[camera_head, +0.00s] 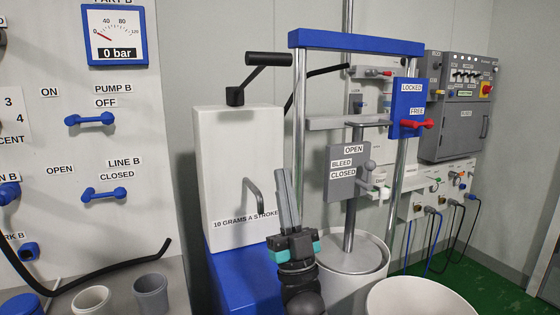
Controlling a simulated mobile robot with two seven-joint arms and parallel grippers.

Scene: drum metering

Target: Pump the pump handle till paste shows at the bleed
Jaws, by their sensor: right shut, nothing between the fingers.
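A black handle (268,60) on a crank stands on top of the white cabinet (240,150) marked "10 grams a stroke". It looks like the pump handle. My right gripper (283,175) points up in front of the cabinet's right edge, shut and empty, well below the handle and apart from it. The grey bleed plate (341,185) reads open, bleed and closed. A grey ball-ended lever (369,166) sits at its right side, with a small white outlet (381,190) beside it. I cannot make out paste there. My left gripper is out of view.
A drum (350,285) stands under a blue-topped frame (355,42) with steel posts. A red lever (415,124) points at "free". The gauge (113,35) reads 0 bar. Two cups (151,295) (91,301) stand lower left. A white tub (420,298) is at the front.

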